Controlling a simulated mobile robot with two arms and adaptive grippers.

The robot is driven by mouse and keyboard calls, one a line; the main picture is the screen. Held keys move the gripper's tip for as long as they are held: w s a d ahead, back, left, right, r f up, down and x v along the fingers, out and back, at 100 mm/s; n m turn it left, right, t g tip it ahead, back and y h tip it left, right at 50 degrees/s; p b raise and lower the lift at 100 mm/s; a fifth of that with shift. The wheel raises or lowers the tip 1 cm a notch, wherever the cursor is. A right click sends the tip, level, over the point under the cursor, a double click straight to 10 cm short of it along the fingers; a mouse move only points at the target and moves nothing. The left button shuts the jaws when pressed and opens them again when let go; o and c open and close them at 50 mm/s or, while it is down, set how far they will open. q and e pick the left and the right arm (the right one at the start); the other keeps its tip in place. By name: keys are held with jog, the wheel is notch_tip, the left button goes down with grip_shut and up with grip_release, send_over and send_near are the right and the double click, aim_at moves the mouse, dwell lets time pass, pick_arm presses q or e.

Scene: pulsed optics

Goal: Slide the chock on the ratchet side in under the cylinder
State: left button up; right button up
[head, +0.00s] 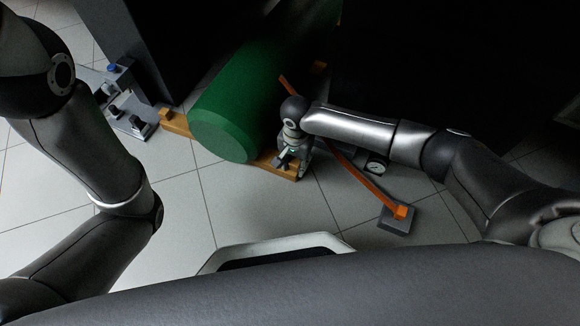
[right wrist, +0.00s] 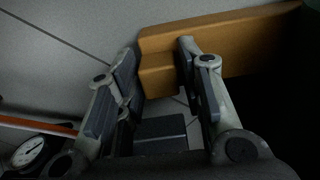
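The dark green cylinder (head: 236,105) lies on its side on the floor in the head view. A wooden chock (head: 281,165) is at its right side, by the orange strap or bar (head: 365,178); I cannot make out a ratchet clearly. Another wooden chock (head: 174,122) is at its left side. My right gripper (head: 287,160) is just over the right chock's near end. In the right wrist view its fingers (right wrist: 158,82) are apart, and the stepped wooden chock (right wrist: 235,45) shows beyond them, partly behind the right finger. Contact is unclear. My left gripper is out of view.
A round gauge (head: 377,167) and a grey block (head: 394,224) under the orange piece's end are at the right. Dark bodies fill the back. The tiled floor in front of the cylinder is clear.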

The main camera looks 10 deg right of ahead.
jog(key=shift+o, duration=1.1)
notch_tip(320, 180, up, 12)
